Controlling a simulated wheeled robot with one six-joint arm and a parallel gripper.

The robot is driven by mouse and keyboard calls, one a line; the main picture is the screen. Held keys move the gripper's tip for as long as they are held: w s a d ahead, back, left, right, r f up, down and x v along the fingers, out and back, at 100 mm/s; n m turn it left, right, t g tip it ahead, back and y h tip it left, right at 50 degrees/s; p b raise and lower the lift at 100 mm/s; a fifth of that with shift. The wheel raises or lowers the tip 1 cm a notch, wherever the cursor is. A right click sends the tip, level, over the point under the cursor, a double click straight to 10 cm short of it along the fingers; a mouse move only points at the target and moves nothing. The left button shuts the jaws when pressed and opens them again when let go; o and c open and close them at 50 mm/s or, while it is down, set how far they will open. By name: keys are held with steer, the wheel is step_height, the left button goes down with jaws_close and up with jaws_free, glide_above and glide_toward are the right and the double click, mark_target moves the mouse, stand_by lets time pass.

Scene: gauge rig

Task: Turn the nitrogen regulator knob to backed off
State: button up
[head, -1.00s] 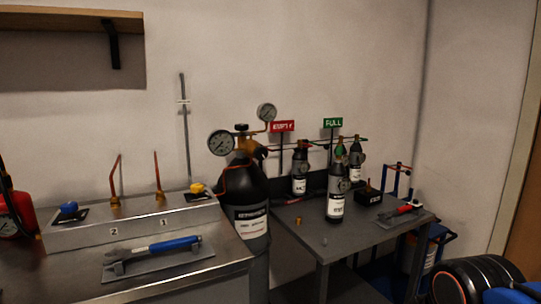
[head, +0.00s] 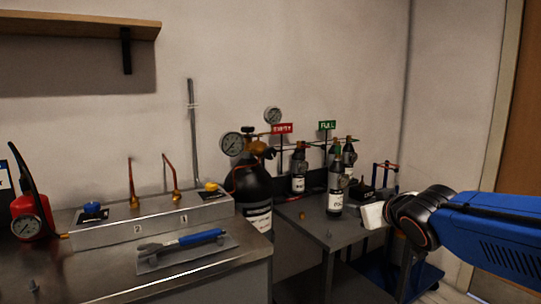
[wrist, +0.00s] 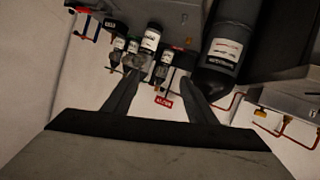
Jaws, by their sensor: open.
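A large dark cylinder (head: 254,185) with a white label stands between the bench and the small table; the label is too small to read surely. On its top is a brass regulator (head: 257,148) with two round gauges (head: 232,144) and a dark knob-like part (head: 248,130). I cannot tell which part is the regulator knob or how it is set. My gripper (wrist: 163,92) is open and empty in the wrist view, its two fingers apart. In the head view my arm is at the right, its end in front of the small table, well away from the regulator.
The bench at left has a blue-handled wrench (head: 190,239), blue and yellow valves, and a red extinguisher (head: 30,215). A shelf (head: 75,22) hangs above.

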steer(key=w+a+r+n+t+y, duration=0.25)
steer(key=w+a+r+y, duration=0.2)
steer(key=a, duration=0.45)
steer(key=n+g+y, duration=0.1)
steer(key=n+y, duration=0.2)
glide_toward(272, 154)
steer(key=x, duration=1)
steer(key=shift+w+a, duration=0.2)
steer(key=shift+a, duration=0.05)
steer(key=c, duration=1.1)
